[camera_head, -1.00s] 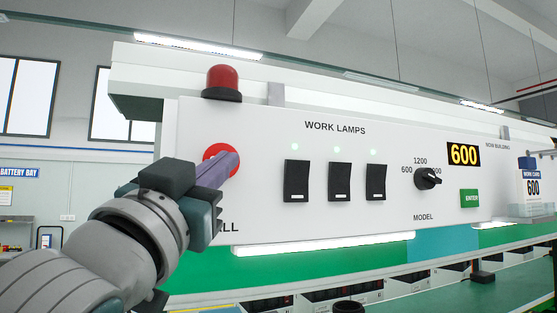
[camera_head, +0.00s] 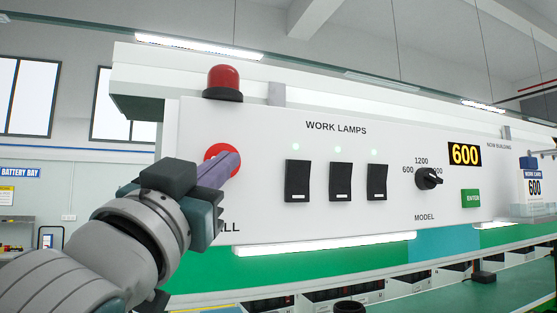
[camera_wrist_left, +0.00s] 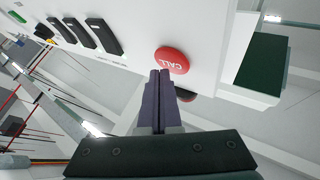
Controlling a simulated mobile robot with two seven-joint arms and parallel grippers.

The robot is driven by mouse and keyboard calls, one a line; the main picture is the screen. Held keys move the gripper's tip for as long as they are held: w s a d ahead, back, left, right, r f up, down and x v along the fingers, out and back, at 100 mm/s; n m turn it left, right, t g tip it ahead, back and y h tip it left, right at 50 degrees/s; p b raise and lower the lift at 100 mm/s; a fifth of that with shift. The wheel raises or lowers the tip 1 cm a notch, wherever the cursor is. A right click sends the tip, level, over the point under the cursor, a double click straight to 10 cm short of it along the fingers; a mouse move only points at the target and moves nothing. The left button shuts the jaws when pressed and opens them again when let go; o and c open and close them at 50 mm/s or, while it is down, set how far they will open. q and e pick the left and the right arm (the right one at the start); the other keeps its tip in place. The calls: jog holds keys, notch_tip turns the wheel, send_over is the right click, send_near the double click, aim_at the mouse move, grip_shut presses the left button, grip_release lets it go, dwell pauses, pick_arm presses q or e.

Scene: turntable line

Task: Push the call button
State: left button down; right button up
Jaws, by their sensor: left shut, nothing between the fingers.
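The red round call button (camera_head: 218,153) is on the left part of the white panel (camera_head: 400,145). In the head view my gripper partly hides it. In the left wrist view the button (camera_wrist_left: 172,60) shows its CALL lettering, just beyond the fingertips. My left gripper (camera_head: 234,160) is shut and empty, its purple fingers pointing at the panel. In the left wrist view the fingertips (camera_wrist_left: 159,73) overlap the button's lower left edge; I cannot tell whether they touch it. My right gripper is not in view.
A red beacon (camera_head: 223,80) stands above the button. Three black lamp switches (camera_head: 340,182), a model knob (camera_head: 428,179) and a green ENTER button (camera_head: 471,198) are to the right. A display (camera_head: 465,154) reads 600. A green bench (camera_head: 500,275) runs below.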

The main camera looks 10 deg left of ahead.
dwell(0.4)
pick_arm(q)
jog(key=shift+w+a, duration=0.25)
jog(key=shift+w, duration=0.15)
jog(key=shift+s+d, duration=0.3)
jog(key=shift+s, duration=0.1)
jog(key=s+d, duration=0.2)
jog(key=s, duration=0.1)
jog(key=s+d, duration=0.1)
jog(key=s, duration=0.1)
jog(key=shift+d, duration=0.15)
dwell(0.5)
dwell(0.9)
